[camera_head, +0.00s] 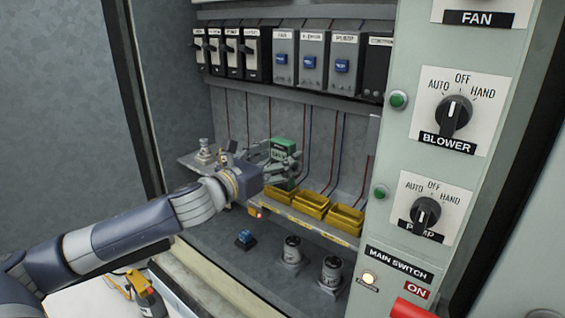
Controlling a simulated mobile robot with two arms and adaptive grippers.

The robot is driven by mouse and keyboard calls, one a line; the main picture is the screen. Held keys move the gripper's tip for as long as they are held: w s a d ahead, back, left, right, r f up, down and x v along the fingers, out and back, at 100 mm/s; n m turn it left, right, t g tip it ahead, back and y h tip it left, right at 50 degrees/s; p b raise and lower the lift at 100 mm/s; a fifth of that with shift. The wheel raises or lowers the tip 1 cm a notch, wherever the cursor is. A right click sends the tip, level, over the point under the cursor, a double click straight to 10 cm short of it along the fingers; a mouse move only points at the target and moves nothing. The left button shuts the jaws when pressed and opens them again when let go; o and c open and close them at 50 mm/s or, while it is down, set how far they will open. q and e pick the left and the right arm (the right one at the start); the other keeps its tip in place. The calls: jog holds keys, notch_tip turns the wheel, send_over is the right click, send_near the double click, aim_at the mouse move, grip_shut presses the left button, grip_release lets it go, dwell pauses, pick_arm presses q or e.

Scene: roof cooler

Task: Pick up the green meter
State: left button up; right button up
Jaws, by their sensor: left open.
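My right gripper is not in view.
Several yellow bins (311,204) line the shelf's front edge right of the meter. Small fittings (204,152) stand at the shelf's left end. Wires hang behind. A panel with a blower knob (453,114) borders the right side. Two cylinders (330,272) stand below.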

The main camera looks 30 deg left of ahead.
pick_arm(q)
jog(key=shift+w+r+p, duration=0.2)
jog(key=shift+w+p, duration=0.15)
jog(key=shift+w, duration=0.35)
jog(key=shift+w+d+f, duration=0.1)
jog(key=shift+w+f, duration=0.15)
jog(key=shift+w, duration=0.1)
jog(key=shift+c, duration=0.5)
jog(key=shift+r, duration=0.1)
jog(key=c, duration=1.4)
